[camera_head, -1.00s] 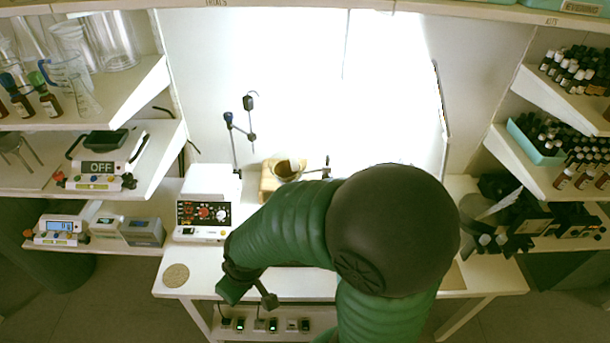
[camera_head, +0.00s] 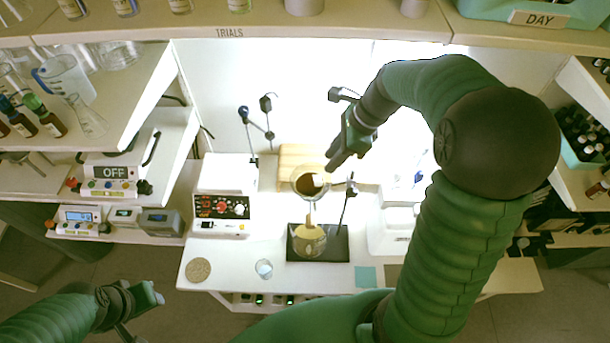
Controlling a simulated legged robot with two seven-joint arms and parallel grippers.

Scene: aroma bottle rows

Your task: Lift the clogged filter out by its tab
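A glass funnel (camera_head: 298,188) holds a filter with dark brown contents (camera_head: 308,184). A small pale patch, possibly the filter's tab (camera_head: 319,179), shows at its right side. A flask with tan liquid (camera_head: 309,242) stands below the funnel on a dark stand base (camera_head: 333,246). My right gripper (camera_head: 335,162) points down-left, just above and right of the funnel, with nothing visible in it. Its fingers look close together, but their gap is unclear. My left gripper (camera_head: 156,295) is low at left, away from the bench, its fingers too small to read.
A white device with a red display (camera_head: 222,212) stands left of the flask. A small glass beaker (camera_head: 264,268), a round cork mat (camera_head: 198,270) and a teal square (camera_head: 365,276) lie along the bench front. A shelf labelled TRIALS (camera_head: 270,27) crosses above.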

